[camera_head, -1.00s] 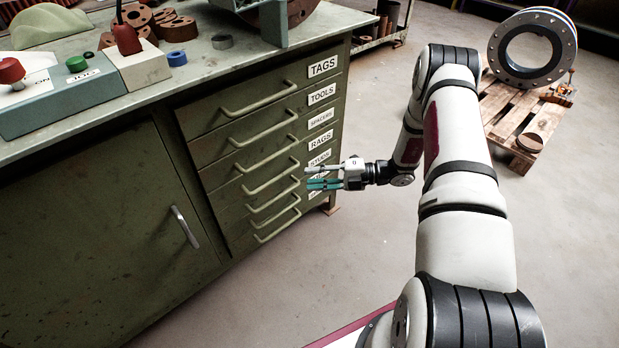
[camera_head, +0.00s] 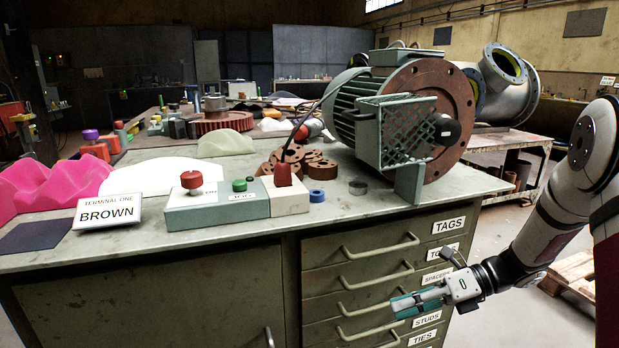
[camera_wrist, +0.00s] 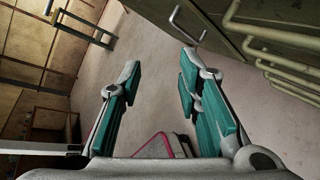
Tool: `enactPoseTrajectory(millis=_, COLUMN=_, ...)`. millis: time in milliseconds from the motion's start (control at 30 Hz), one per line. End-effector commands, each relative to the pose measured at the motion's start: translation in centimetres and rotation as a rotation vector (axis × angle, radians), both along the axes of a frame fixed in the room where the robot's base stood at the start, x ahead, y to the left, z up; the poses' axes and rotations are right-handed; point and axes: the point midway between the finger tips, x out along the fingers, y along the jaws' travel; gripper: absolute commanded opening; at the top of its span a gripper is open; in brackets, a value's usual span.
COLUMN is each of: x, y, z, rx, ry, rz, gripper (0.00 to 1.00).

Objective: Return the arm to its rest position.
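My gripper (camera_head: 420,302) is in front of the right end of the green drawer cabinet (camera_head: 150,300) in the head view, close to the labelled drawers and below the benchtop. My arm reaches in from the right edge of the picture.
On the benchtop stand a motor with a rusty flange (camera_head: 440,100), a control box with red and green buttons (camera_head: 235,200), brown rings (camera_head: 300,160) and a sign reading BROWN (camera_head: 107,213). A wooden pallet (camera_head: 572,272) lies right. Floor shows lower right.

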Motion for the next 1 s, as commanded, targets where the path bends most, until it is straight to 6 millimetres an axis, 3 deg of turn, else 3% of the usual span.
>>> enactPoseTrajectory(millis=33, x=-1.0, y=0.9, z=1.9, rx=-0.036, ry=-0.07, rz=0.069, gripper=0.31)
enactPoseTrajectory(millis=200, x=-5.3, y=3.2, z=6.4, rx=-0.142, ry=-0.301, rz=0.313, gripper=0.31)
enactPoseTrajectory(millis=500, x=-14.1, y=5.6, z=12.1, rx=-0.296, ry=-0.689, rz=0.769, gripper=0.31)
enactPoseTrajectory(millis=733, x=-21.0, y=5.7, z=14.4, rx=-0.386, ry=-0.958, rz=1.139, gripper=0.31)
enactPoseTrajectory(millis=1000, x=-28.2, y=4.2, z=15.1, rx=-0.465, ry=-1.224, rz=1.593, gripper=0.31)
